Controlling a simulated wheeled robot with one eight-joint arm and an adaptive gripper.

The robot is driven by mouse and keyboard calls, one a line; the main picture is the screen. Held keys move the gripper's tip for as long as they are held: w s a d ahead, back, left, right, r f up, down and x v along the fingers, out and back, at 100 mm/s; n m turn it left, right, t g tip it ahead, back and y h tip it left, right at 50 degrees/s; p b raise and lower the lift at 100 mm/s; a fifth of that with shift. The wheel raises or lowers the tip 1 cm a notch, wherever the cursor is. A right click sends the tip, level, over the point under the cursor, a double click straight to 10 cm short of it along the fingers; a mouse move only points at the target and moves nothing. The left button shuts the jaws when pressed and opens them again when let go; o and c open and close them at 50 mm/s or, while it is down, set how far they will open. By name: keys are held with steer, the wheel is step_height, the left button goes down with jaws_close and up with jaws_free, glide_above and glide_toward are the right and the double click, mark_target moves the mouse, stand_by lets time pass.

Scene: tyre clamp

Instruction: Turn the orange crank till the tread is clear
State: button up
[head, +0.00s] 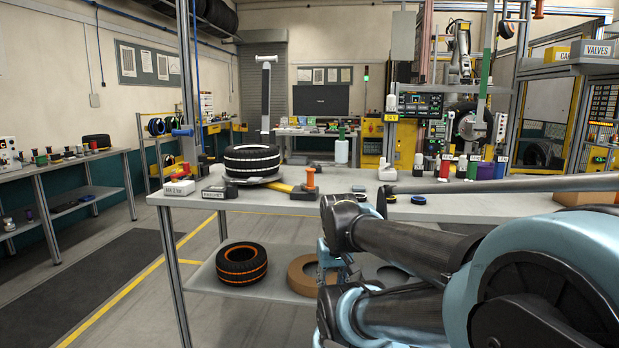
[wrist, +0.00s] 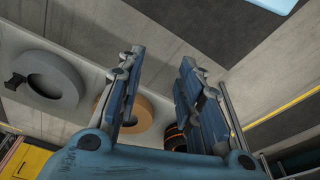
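A black tyre with white bands (head: 251,160) lies flat near the left end of the workbench top, on a grey plate. Just right of it, a yellow bar (head: 279,186) runs to a dark block under an upright orange crank handle (head: 310,177). Whether the clamp touches the tread is too small to tell. In the wrist view my gripper (wrist: 159,62) is open and empty, its two blue fingers apart, pointing towards the lower shelf and floor. In the head view my arm covers the lower right, in front of the bench, and mostly hides the gripper. The crank is outside the wrist view.
The lower shelf (head: 205,285) holds an orange-striped tyre (head: 241,264) and a brown ring (head: 303,275). Several bottles and cups stand farther right. A metal post (head: 187,80) rises at the left end.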

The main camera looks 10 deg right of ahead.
steer(key=shift+o, duration=0.4)
steer(key=shift+s+r, duration=0.25)
step_height(320, 180, up, 39)
steer(key=m+g, duration=0.1)
steer(key=g, duration=0.1)
glide_above(311, 169)
step_height(311, 169, down, 17)
steer(key=shift+a, duration=0.1)
jaws_close()
